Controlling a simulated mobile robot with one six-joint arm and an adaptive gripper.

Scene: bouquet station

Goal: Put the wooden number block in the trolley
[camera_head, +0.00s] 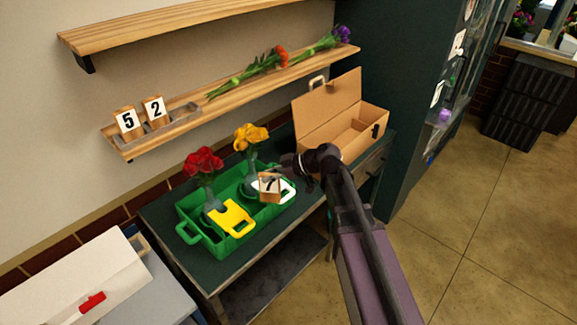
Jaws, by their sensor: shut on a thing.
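A wooden number block (268,187) with a dark digit, likely a 7, is held in my gripper (281,172). My gripper is shut on it; its fingertips are small and partly hidden. I cannot tell whether the block touches anything below. The carrier stands on a dark green table-like stand (214,272) with a lower shelf, which may be the trolley; I cannot tell for sure.
The carrier holds vases with red flowers (203,161) and yellow flowers (250,137), plus a yellow handled item (231,218). An open cardboard box (337,106) stands behind my wrist. Number blocks 5 (128,121) and 2 (154,110) sit on the lower wall shelf (122,143).

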